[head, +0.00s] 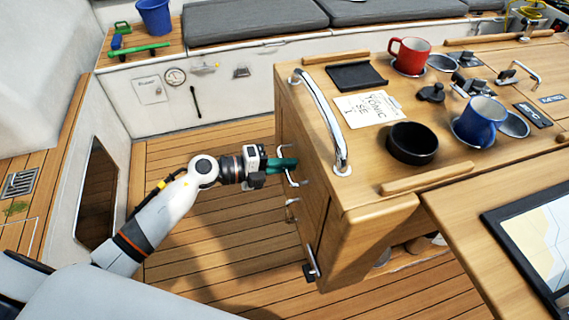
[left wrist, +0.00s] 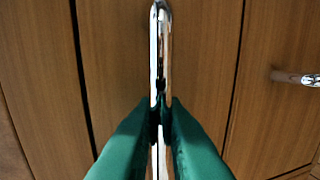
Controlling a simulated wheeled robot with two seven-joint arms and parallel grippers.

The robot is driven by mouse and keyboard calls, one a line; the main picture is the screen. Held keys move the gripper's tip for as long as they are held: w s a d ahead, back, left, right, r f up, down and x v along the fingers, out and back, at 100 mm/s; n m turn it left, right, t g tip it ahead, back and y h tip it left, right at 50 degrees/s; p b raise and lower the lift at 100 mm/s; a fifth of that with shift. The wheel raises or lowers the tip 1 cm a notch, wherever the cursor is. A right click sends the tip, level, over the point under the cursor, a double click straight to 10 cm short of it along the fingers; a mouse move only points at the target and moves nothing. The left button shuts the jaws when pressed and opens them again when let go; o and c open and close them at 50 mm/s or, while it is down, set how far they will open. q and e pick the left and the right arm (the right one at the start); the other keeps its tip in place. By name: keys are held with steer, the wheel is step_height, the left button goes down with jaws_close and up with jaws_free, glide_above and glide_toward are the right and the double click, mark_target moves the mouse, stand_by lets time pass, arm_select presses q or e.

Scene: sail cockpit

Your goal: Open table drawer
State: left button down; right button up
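The wooden cockpit table (head: 358,205) stands right of centre in the head view. Its left side carries chrome drawer handles, an upper one (head: 291,180) and a lower one (head: 291,212). My left gripper (head: 294,163), with green fingers, is at the upper handle. In the left wrist view the fingers (left wrist: 161,108) lie on both sides of the chrome handle (left wrist: 161,30), closed in on it. Dark seams edge the wooden drawer front (left wrist: 110,60) behind it. The drawer front looks about flush, but the arm partly hides it. My right gripper is not in view.
A red mug (head: 409,56), a blue mug (head: 480,120) and a black bowl (head: 412,143) stand on the table top. A curved chrome rail (head: 325,120) runs along its left edge. The wooden floor (head: 215,235) left of the table is clear around my arm.

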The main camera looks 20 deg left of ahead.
arm_select(q)
steer(key=shift+a, duration=0.1)
steer(key=f+v, duration=0.2)
steer(key=v, duration=0.9)
steer(key=f+v, duration=0.2)
steer(key=v, duration=1)
steer(key=shift+s+a+f, duration=0.25)
steer(key=shift+a+f, duration=0.05)
steer(key=c, duration=1.8)
jaws_free()
steer(key=shift+c, duration=0.2)
steer(key=v, duration=1.2)
